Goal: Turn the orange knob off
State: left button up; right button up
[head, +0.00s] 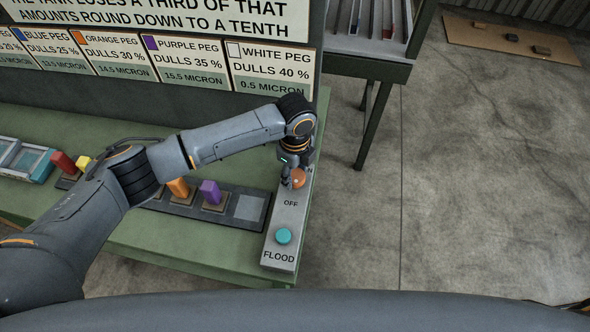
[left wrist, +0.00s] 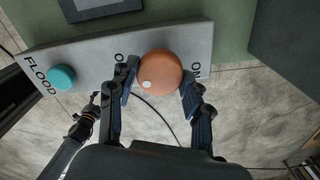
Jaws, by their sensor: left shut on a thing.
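The orange knob (head: 298,178) sits on a grey control panel (head: 272,258) at the right end of the green bench. In the left wrist view the knob (left wrist: 160,72) is round, with a white dot on its lower left part. "OFF" is printed on its left, partly covered by a finger, and "ON" on its right.
A teal button (head: 283,236) marked "FLOOD" is on the same panel. Purple (head: 210,192) and orange (head: 178,188) pegs stand in a dark rack to the left. A sign board (head: 180,70) rises behind the bench. The floor at right is mostly clear.

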aim_at(295, 175)
pick_arm(q)
jog(key=shift+m, duration=2)
jog(key=o, duration=1.2)
jog(key=shift+c, duration=0.2)
notch_tip(295, 175, up, 12)
